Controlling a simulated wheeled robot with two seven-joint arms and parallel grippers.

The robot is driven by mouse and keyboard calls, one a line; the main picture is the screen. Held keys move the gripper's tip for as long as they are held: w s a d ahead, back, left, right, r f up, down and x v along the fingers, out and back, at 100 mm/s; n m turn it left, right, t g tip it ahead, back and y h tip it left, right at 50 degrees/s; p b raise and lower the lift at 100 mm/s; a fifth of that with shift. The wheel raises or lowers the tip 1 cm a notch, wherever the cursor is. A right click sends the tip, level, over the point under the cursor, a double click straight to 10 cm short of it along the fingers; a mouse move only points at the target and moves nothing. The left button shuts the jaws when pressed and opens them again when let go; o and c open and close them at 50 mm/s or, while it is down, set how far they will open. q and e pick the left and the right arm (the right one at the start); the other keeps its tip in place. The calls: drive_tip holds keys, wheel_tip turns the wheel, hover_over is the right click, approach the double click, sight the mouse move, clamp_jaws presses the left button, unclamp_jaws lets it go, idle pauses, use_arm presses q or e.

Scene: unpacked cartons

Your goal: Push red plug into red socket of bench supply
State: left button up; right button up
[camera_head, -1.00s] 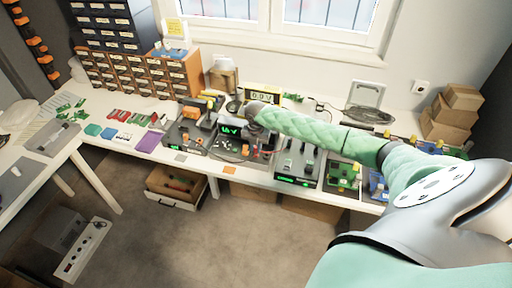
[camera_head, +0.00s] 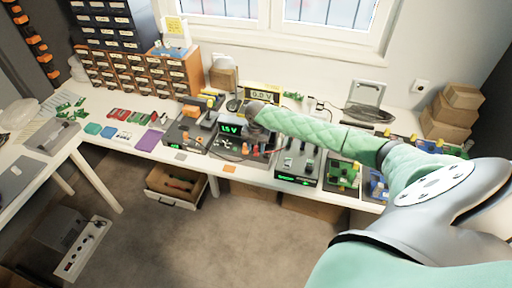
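The bench supply (camera_head: 229,129), a dark unit with a lit green display, stands on the white bench near the middle of the view. Small red parts (camera_head: 245,148) show at its front, too small to tell plug from socket. My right arm comes in from the right, and my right gripper (camera_head: 257,122) is over the right part of the supply. Its fingers are small and partly hidden, so I cannot tell whether they are open or hold the plug. A thin red lead (camera_head: 276,148) shows right of the gripper. My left gripper is not in view.
A yellow meter (camera_head: 262,94) stands behind my gripper. A black unit with a green display (camera_head: 297,165) is to the right, and another dark unit (camera_head: 190,127) to the left. Cartons (camera_head: 452,112) stand at the back right. An open drawer (camera_head: 175,187) hangs below the bench.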

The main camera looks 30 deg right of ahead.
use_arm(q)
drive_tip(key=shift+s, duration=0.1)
use_arm(e)
wheel_tip(320, 180, up, 6)
drive_tip(key=b, duration=0.3)
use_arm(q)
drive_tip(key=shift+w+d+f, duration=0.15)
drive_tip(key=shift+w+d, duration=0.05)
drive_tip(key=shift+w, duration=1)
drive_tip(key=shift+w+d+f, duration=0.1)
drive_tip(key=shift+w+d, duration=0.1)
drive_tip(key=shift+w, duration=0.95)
use_arm(e)
drive_tip(key=shift+r, duration=0.9)
